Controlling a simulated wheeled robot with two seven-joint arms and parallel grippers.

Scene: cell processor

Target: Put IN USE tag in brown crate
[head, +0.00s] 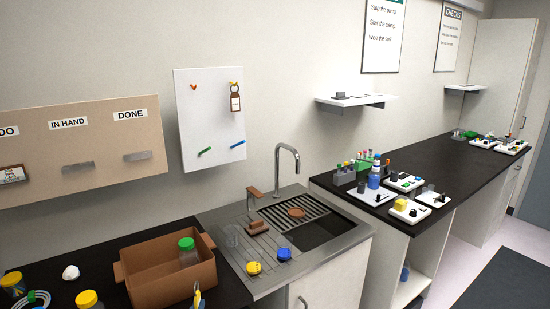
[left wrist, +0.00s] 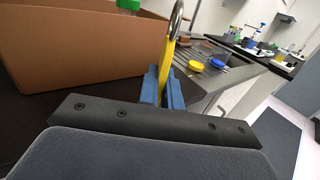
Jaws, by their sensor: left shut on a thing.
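The brown crate (head: 190,284) stands on the dark counter left of the sink, open at the top. In the left wrist view its wall (left wrist: 70,50) fills the upper left. A bottle with a green cap (head: 187,244) stands inside it. My left gripper (head: 198,302) is at the bottom of the head view, in front of the crate's near right side. Its blue fingers (left wrist: 162,90) are shut on a thin yellow tag (left wrist: 166,62) with a metal ring at its top. The tag is seen edge-on, outside the crate, and its lettering cannot be read. My right gripper is not in view.
The sink (head: 318,230) with its tap is right of the crate. A yellow lid (head: 254,268) and a blue lid (head: 284,254) lie on the drainer. Yellow-capped jars (head: 89,300) stand left of the crate.

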